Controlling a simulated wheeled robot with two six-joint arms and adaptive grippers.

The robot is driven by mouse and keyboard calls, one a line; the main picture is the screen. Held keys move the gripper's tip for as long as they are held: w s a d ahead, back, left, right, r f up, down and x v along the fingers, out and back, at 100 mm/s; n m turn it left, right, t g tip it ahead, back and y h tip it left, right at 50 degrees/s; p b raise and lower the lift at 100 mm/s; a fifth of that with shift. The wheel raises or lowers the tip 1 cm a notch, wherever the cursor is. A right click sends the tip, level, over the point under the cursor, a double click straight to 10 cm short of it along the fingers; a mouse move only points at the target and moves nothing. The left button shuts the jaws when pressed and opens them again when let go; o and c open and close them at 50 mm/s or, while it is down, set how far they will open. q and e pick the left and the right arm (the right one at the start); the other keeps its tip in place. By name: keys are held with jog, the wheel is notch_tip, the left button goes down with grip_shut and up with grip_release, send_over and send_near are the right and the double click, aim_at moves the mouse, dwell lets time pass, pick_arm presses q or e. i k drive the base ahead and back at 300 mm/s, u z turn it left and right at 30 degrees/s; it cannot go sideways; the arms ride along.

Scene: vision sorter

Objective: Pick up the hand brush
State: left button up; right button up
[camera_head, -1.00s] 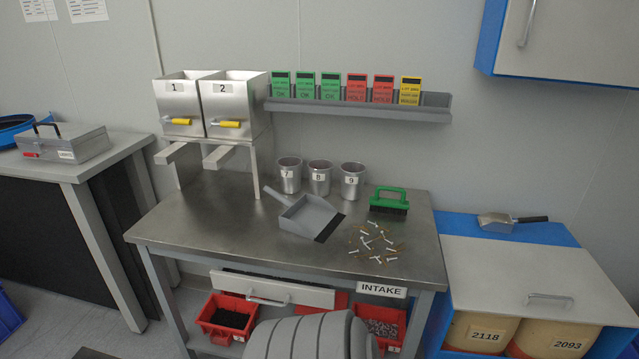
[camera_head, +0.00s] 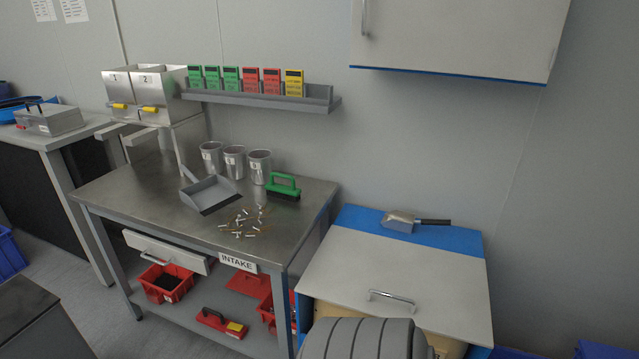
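The hand brush (camera_head: 284,188) has a green handle and dark bristles. It stands on the right part of the metal workbench (camera_head: 130,196), near its back right edge. A grey dustpan (camera_head: 208,193) lies to its left, and several small loose pieces (camera_head: 247,222) lie on the bench in front of it. Neither of my grippers is in view. A grey ribbed part at the bottom middle is likely mine.
Several metal cups (camera_head: 259,167) stand left of the brush. A shelf (camera_head: 262,99) with coloured cards hangs above. A low cabinet (camera_head: 400,280) with a scoop (camera_head: 402,222) stands right of the bench. A dark-topped block (camera_head: 22,305) is at the lower left.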

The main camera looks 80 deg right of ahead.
aim_at(285, 193)
jog(key=k, duration=0.45)
jog(key=z, duration=0.75)
